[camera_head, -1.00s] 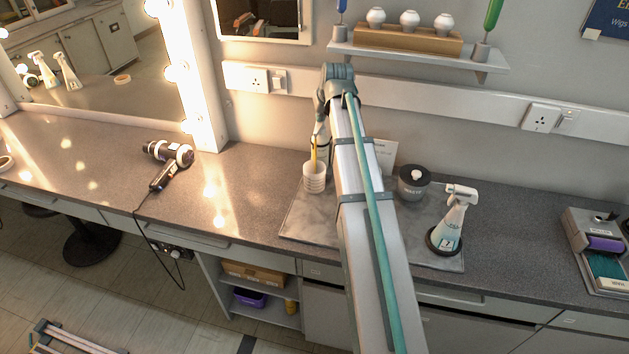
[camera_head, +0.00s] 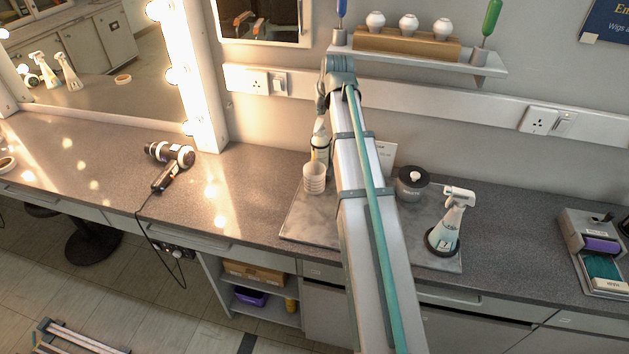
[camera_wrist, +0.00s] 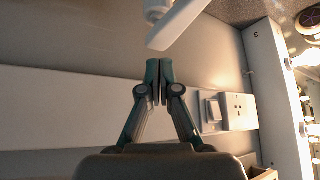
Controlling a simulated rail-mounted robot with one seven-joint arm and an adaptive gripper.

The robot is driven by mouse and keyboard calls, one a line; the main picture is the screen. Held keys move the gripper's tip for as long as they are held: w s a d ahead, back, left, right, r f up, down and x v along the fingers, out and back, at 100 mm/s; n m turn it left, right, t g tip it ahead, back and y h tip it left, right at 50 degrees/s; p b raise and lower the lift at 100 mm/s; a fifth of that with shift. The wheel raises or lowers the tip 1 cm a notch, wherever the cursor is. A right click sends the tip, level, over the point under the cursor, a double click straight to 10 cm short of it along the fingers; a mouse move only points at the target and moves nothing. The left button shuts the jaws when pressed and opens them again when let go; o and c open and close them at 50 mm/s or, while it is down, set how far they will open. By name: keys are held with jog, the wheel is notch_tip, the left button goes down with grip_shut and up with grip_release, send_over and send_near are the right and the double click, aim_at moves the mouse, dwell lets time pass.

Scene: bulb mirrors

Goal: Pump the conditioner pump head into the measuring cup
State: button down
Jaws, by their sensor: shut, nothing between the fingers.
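The white measuring cup (camera_head: 314,180) stands at the left of the grey mat, beside my forearm. The conditioner bottle (camera_head: 320,145) stands just behind it, partly hidden by my arm. A short yellow streak shows just above the cup's rim. My gripper (camera_head: 320,108) is above the bottle, small and partly hidden in the head view. In the wrist view the white pump head (camera_wrist: 178,24) with its spout lies just beyond my shut fingertips (camera_wrist: 158,68). A small gap seems to show between them. Nothing is between the fingers.
On the mat (camera_head: 300,228) stand a dark lidded jar (camera_head: 412,184) and a white spray bottle (camera_head: 452,222), right of my arm. A shelf (camera_head: 420,58) with bulbs is on the wall behind. A hair dryer (camera_head: 170,165) lies left; the counter between is clear.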

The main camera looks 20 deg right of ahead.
aim_at(320, 119)
jog(key=shift+f, duration=0.1)
dwell(0.3)
jog(key=shift+f+b, duration=0.7)
jog(key=shift+f, duration=0.8)
jog(key=shift+r, duration=0.2)
jog(key=shift+r+p, duration=1)
jog(key=shift+r, duration=0.4)
jog(key=shift+r, duration=0.1)
